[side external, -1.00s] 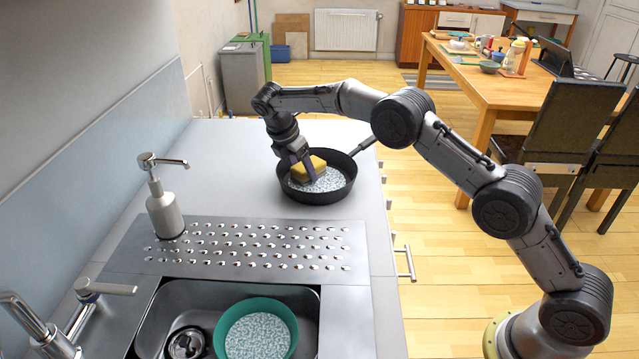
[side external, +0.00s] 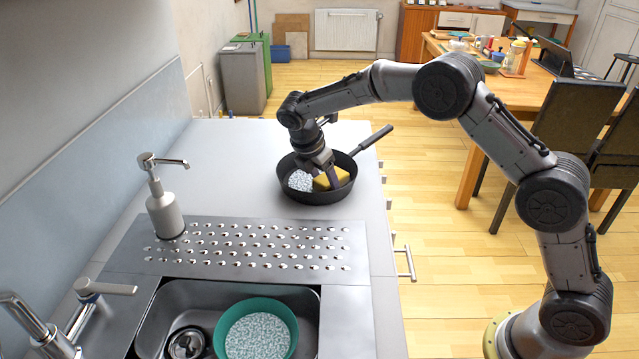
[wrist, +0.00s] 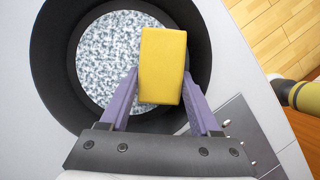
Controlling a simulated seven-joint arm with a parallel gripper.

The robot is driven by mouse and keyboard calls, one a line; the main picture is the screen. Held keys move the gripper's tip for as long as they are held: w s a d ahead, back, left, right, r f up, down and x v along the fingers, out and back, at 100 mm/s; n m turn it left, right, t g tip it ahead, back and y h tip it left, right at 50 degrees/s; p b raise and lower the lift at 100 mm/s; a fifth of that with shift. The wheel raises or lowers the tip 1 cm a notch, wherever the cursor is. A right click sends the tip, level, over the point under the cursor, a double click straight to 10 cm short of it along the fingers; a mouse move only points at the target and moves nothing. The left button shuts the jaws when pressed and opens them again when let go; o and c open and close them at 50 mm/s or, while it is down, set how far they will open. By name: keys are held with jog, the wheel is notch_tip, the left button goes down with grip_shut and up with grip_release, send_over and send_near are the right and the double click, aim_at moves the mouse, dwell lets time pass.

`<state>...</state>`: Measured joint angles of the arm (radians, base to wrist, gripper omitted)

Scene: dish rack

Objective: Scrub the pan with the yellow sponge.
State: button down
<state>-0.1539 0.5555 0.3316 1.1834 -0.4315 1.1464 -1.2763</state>
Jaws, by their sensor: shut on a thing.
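The black pan (side external: 318,195) stands on the grey counter, its handle pointing to the back right. A speckled white and grey patch covers its bottom. The yellow sponge (side external: 333,179) is inside the pan, on the right side. My gripper (side external: 328,176) reaches down into the pan and is shut on the sponge. In the wrist view the sponge (wrist: 162,65) sits between the purple fingers of my gripper (wrist: 160,88), over the right part of the speckled patch in the pan (wrist: 58,75). I cannot tell how firmly the sponge touches the bottom.
A soap dispenser (side external: 164,212) stands left on the perforated drainboard (side external: 250,243). The sink (side external: 165,305) in front holds a green bowl (side external: 222,330) with a speckled inside. The counter (side external: 230,165) left of the pan is clear. The counter's right edge runs close to the pan.

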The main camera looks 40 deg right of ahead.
aim_at(307, 177)
jog(key=shift+w+a, duration=0.2)
jog(key=shift+w, duration=3.7)
jog(key=shift+s+d+r, duration=0.1)
jog(key=shift+s+r, duration=0.15)
jog(key=shift+s, duration=0.75)
jog(key=shift+s+r, duration=0.25)
jog(key=shift+s, duration=0.75)
notch_tip(307, 177, up, 10)
jog(key=shift+r, duration=0.15)
